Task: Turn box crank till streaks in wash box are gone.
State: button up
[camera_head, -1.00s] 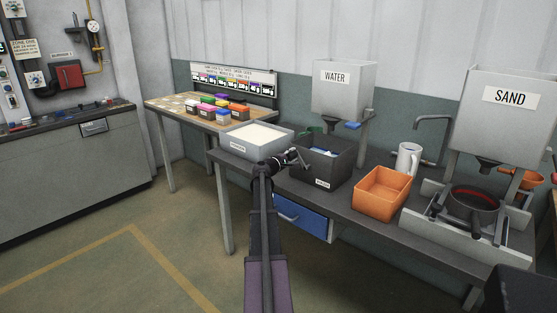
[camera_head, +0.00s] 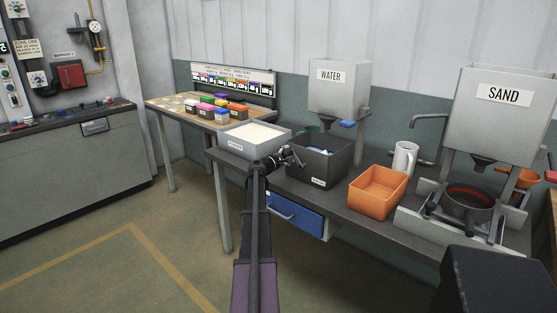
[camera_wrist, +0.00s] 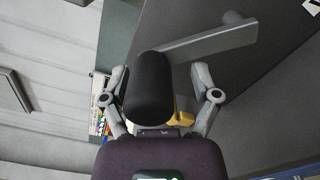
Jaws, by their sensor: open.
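The dark grey box (camera_head: 309,168) stands on the bench, with a white label too small to read. A bluish-white patch shows inside it; I cannot make out any streaks. My gripper (camera_head: 284,158) is at the box's left side. In the wrist view, the crank's grey arm (camera_wrist: 213,42) runs along the dark box wall to a black cylindrical handle (camera_wrist: 149,88). My gripper (camera_wrist: 160,84) is open, with one finger on each side of the handle. Whether the fingers touch the handle is unclear.
A pale-filled grey tray (camera_head: 245,149) stands left of the box, an orange bin (camera_head: 370,206) right of it. The WATER hopper (camera_head: 336,95) is behind. A blue drawer (camera_head: 295,216) sits below the bench. The floor in front is clear.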

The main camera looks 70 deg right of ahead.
jog(key=shift+w+a, duration=0.15)
jog(key=shift+w, duration=0.05)
jog(key=shift+w+a, duration=0.1)
jog(key=shift+w, duration=0.1)
jog(key=v, duration=1.1)
jog(key=shift+s+a, duration=0.2)
jog(key=shift+a, duration=0.1)
